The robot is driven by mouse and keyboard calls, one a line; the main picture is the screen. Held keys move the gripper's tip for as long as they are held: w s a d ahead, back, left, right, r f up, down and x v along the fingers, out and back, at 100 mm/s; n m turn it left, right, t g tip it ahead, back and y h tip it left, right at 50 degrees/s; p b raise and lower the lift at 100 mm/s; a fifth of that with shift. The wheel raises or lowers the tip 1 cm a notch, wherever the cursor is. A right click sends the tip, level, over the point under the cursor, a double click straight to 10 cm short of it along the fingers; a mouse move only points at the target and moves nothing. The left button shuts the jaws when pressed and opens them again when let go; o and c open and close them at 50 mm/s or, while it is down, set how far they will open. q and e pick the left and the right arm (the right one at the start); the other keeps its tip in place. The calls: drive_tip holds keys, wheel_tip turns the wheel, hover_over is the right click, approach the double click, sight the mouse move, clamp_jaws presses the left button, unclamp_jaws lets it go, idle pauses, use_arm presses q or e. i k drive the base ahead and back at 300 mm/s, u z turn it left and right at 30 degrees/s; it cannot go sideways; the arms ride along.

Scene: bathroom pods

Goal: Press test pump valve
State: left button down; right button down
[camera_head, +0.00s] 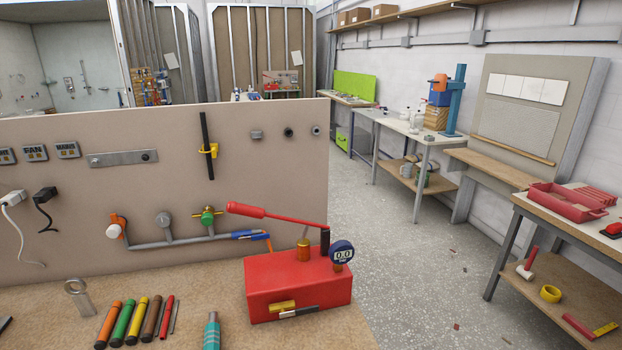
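The red test pump (297,285) stands on the near workbench, right of the middle of the view. Its long lever (270,214) has a red grip pointing left and is raised above the box. A round blue gauge (342,252) on top reads 0.0. A brass fitting (303,250) stands on top of the box. A yellow-brass part (282,306) and a black-and-silver part (299,312) sit on its front face; I cannot tell which part is the valve. Neither of my grippers is in view.
Several coloured markers (135,320), a ring-ended metal tool (79,297) and a teal-handled tool (212,332) lie left of the pump. A beige panel (200,150) with pipes and valves stands behind. Open floor (430,270) lies right, before a bench with a red toolbox (572,200).

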sight(315, 308)
drive_tip(key=k, duration=0.5)
drive_tip(key=z, duration=2.35)
drive_tip(key=i, duration=1.45)
drive_tip(key=u, duration=2.2)
